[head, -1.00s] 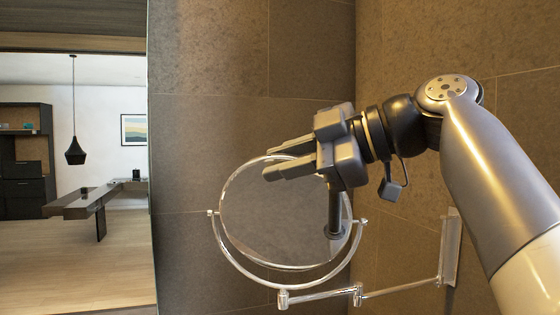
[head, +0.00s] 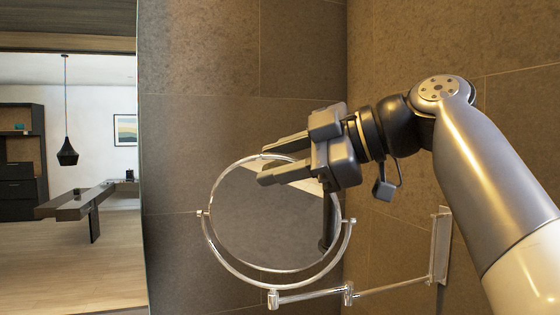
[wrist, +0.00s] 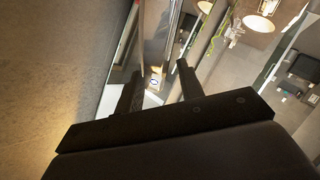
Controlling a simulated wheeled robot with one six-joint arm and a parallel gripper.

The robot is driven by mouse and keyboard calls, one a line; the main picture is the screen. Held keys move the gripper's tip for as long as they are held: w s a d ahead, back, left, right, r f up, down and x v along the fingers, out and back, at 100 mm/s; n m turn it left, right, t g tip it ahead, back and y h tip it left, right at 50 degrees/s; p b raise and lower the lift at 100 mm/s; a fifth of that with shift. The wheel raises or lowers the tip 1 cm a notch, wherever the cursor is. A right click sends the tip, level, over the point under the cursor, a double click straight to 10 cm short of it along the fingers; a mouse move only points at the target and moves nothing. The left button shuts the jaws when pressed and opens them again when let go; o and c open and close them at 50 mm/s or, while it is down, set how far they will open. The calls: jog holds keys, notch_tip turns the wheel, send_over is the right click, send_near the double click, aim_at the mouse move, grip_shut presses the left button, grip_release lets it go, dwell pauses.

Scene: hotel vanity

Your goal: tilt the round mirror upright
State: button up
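The round mirror (head: 270,225) has a clear shiny rim and hangs in a U-shaped yoke (head: 222,262) with a pivot on each side. It looks slightly tilted; the exact angle is hard to tell. My gripper (head: 264,164) is at the mirror's upper rim, its two fingers apart and pointing left. The lower finger crosses in front of the upper glass; the other is near the top rim. I cannot tell whether they touch the rim. In the wrist view my gripper (wrist: 157,78) shows a gap between its fingers. Part of the mirror's upper right is hidden by my gripper.
A jointed chrome arm (head: 318,294) carries the yoke from a wall plate (head: 440,247) at the right. Dark tiled walls (head: 205,125) stand behind and to the right. A large wall mirror (head: 70,240) at left reflects a room.

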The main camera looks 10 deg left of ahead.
jog(key=v, duration=1)
jog(key=shift+d, duration=0.35)
jog(key=shift+r, duration=0.1)
jog(key=shift+c, duration=0.4)
